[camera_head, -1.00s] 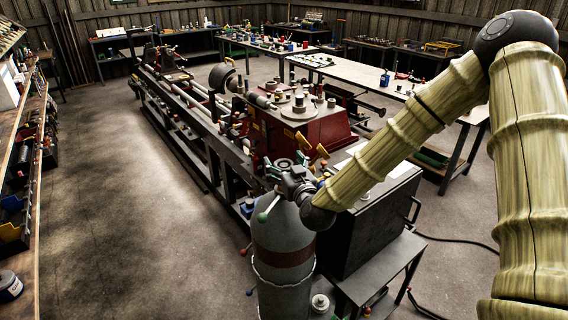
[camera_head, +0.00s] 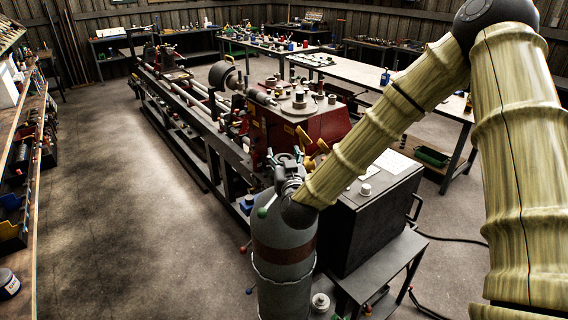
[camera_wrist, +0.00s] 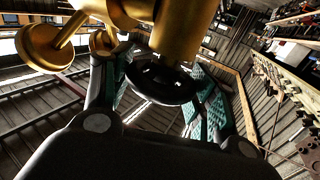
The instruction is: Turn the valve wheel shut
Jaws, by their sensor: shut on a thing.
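The valve wheel (camera_wrist: 160,82) is a dark, glossy round knob under a brass valve body (camera_wrist: 185,30) in the wrist view. My gripper (camera_wrist: 162,98) has its teal-padded fingers on either side of the wheel and is shut on it. In the head view my gripper (camera_head: 287,162) is at the top of a grey gas cylinder (camera_head: 283,232) with a reddish-brown band. There the gripper and my forearm hide the wheel, and I cannot tell how far it is turned.
A dark cabinet (camera_head: 365,225) stands right of the cylinder, with a low metal table (camera_head: 372,278) in front. The red lathe housing (camera_head: 300,125) is behind. A shelf of tools (camera_head: 35,160) runs along the left edge. The floor (camera_head: 120,200) between is clear.

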